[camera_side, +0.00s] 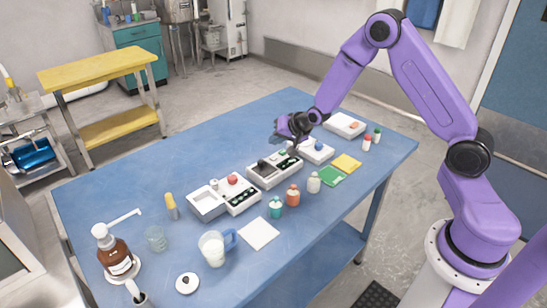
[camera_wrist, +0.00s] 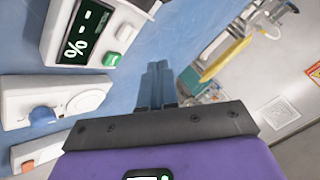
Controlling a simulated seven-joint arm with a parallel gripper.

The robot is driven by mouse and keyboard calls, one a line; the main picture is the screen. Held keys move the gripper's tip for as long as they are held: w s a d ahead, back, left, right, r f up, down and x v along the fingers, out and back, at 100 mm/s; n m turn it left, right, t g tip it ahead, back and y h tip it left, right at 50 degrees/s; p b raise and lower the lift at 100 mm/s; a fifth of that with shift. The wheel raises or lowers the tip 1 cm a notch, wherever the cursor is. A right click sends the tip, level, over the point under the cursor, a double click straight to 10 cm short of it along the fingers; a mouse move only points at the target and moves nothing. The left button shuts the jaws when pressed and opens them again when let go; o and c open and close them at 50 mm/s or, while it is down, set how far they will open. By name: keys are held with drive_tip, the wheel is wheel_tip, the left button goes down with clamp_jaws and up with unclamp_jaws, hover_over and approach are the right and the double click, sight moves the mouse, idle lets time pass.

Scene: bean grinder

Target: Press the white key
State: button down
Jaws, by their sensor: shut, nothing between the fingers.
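A white device with a dark display (camera_wrist: 80,38) is at the upper left of the wrist view. It carries a green key (camera_wrist: 111,59) and a small white key (camera_wrist: 123,32) close beside it. In the side view, my gripper (camera_side: 279,140) is above the table near that device's far side.
A device with a blue knob (camera_wrist: 43,116) and one with an orange key (camera_wrist: 27,164) are alongside. In the side view, a device with a red knob (camera_side: 232,180), bottles (camera_side: 292,195), a mug (camera_side: 213,248) and a pump bottle (camera_side: 115,255) stand on the blue table (camera_side: 130,185).

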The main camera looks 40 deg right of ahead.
sight(276, 158)
drive_tip(key=shift+f, duration=1.5)
drive_tip(key=shift+f, duration=0.15)
idle(0.9)
drive_tip(key=shift+f, duration=0.3)
drive_tip(key=shift+f, duration=0.45)
idle(0.8)
drive_tip(key=shift+r, duration=0.9)
drive_tip(key=shift+r, duration=2.45)
